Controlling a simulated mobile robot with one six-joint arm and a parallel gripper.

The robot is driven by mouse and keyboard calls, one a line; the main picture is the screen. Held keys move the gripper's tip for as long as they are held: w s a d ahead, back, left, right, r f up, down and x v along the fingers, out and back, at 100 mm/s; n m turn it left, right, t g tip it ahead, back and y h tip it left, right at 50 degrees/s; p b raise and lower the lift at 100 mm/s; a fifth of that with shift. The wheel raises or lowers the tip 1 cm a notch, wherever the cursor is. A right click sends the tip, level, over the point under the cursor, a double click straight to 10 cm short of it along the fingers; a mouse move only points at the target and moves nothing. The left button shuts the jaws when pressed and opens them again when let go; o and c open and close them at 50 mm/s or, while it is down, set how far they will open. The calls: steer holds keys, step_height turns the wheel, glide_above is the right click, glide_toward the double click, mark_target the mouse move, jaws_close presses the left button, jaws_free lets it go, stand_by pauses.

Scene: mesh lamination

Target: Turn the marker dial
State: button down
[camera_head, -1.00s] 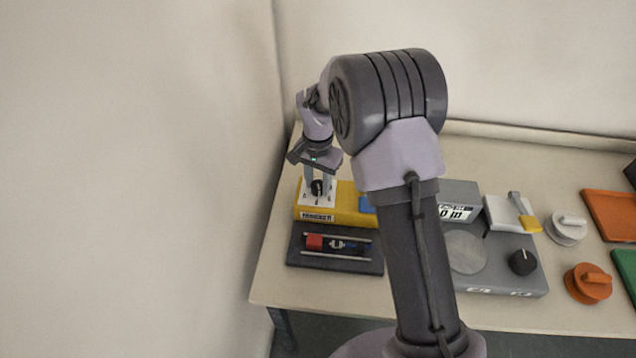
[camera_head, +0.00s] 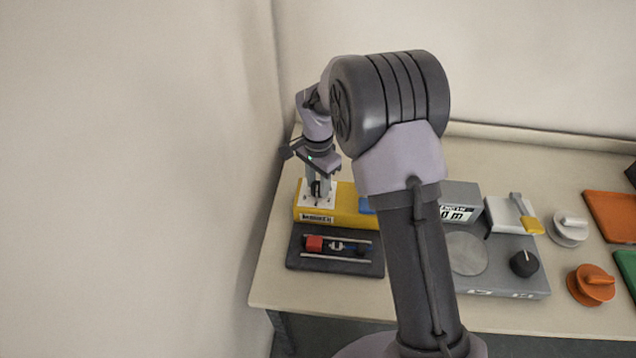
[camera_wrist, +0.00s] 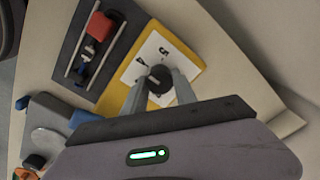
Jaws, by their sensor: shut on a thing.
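The marker dial is a small dark knob (camera_wrist: 159,80) on a white plate with printed numbers (camera_wrist: 140,55), set on a yellow box (camera_head: 345,214). The box stands at the back left of the table in the head view. My gripper (camera_head: 319,186) points down onto the dial. Its fingers (camera_wrist: 164,86) are shut on the knob, one on each side, in the wrist view. In the head view the fingers partly hide the dial, and I cannot read which number it points to.
A dark tray (camera_head: 300,262) with rails and a red block lies in front of the yellow box. A grey machine with a black knob (camera_head: 524,263) stands to the right, partly behind my arm. Orange (camera_head: 590,285) and white (camera_head: 570,228) round pieces lie farther right. A wall rises close at left.

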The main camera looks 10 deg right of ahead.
mark_target(318, 185)
steer(key=c, duration=1)
jaws_free()
step_height(318, 185, up, 18)
steer(key=p, duration=0.5)
steer(key=shift+f+p, duration=0.25)
steer(key=shift+p, duration=0.1)
